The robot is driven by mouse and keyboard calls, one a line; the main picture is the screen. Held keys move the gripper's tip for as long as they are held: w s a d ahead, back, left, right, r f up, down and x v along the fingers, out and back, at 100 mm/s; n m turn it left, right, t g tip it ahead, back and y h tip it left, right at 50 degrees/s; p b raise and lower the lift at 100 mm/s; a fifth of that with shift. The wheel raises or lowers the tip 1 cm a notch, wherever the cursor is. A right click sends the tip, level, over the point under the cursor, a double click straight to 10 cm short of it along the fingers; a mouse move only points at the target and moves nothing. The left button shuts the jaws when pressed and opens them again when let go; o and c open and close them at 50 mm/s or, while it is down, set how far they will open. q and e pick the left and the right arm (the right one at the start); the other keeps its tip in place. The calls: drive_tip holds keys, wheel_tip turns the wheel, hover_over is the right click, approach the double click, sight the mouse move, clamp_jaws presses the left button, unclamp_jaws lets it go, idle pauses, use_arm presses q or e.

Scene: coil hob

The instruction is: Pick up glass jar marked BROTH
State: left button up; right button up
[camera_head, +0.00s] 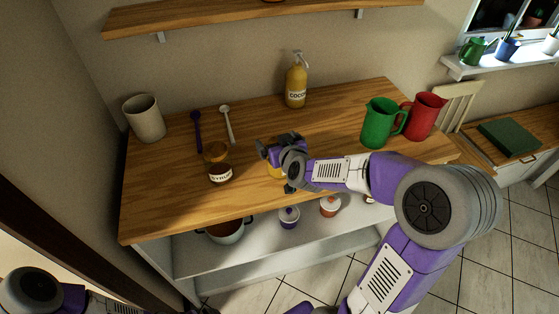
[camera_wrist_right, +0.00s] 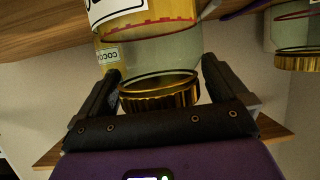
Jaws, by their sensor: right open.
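A glass jar with yellow contents and a gold lid (camera_wrist_right: 160,97) stands between the fingers of my right gripper (camera_wrist_right: 168,92), which is open around it near the lid. In the head view my right gripper (camera_head: 281,145) covers most of this jar, and a bit of its yellow body (camera_head: 275,172) shows below. Only a corner of its white label shows in the wrist view, so I cannot read BROTH on it. A second, brown jar (camera_head: 218,165) with a white label stands to the left; its label is hard to read. My left gripper is out of view.
The wooden counter (camera_head: 165,205) also bears a beige cup (camera_head: 144,118), a purple spoon (camera_head: 197,130), a white spoon (camera_head: 227,124), a yellow COCOA pump bottle (camera_head: 296,86), a green jug (camera_head: 380,123) and a red jug (camera_head: 425,115). A pot (camera_head: 226,231) and small jars sit on the shelf below.

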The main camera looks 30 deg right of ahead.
drive_tip(key=shift+r, duration=0.1)
clamp_jaws()
idle(0.6)
